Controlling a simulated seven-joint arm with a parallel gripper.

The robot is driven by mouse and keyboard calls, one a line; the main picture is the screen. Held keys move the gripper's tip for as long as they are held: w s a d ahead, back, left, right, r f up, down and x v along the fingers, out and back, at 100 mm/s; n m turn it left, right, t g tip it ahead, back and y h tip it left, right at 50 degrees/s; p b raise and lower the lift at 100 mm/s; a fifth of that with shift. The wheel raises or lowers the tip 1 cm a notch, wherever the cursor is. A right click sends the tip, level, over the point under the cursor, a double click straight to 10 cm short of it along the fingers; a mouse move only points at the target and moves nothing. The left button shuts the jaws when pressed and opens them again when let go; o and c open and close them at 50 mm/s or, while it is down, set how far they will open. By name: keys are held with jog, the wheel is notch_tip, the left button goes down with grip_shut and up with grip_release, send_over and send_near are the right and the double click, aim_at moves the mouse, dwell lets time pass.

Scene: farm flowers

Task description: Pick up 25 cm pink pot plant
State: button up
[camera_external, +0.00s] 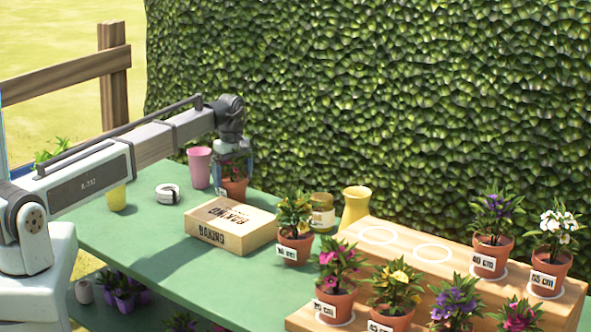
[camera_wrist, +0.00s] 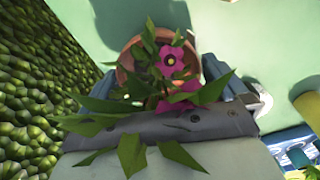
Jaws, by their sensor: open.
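A terracotta pot plant (camera_external: 235,188) stands on the green table below the end of my arm. In the wrist view it has pink flowers and green leaves, and its pot rim (camera_wrist: 126,76) shows beneath them. Its label is too small to read. My gripper (camera_external: 235,168) is open, pointing down, with its fingers on either side of the plant. In the wrist view my gripper (camera_wrist: 170,82) has leaves spreading over its edge. I cannot tell whether the fingers touch the pot. Another pink-flowered pot (camera_external: 335,305) stands on the wooden step at the front.
A yellow-flowered pot (camera_external: 295,247), a jar (camera_external: 322,212) and a yellow vase (camera_external: 355,207) stand right. A hedge rises behind.

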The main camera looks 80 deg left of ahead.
jog(key=shift+f, duration=1.95)
jog(key=shift+c, duration=0.3)
jog(key=c, duration=0.9)
jog(key=shift+c, duration=0.2)
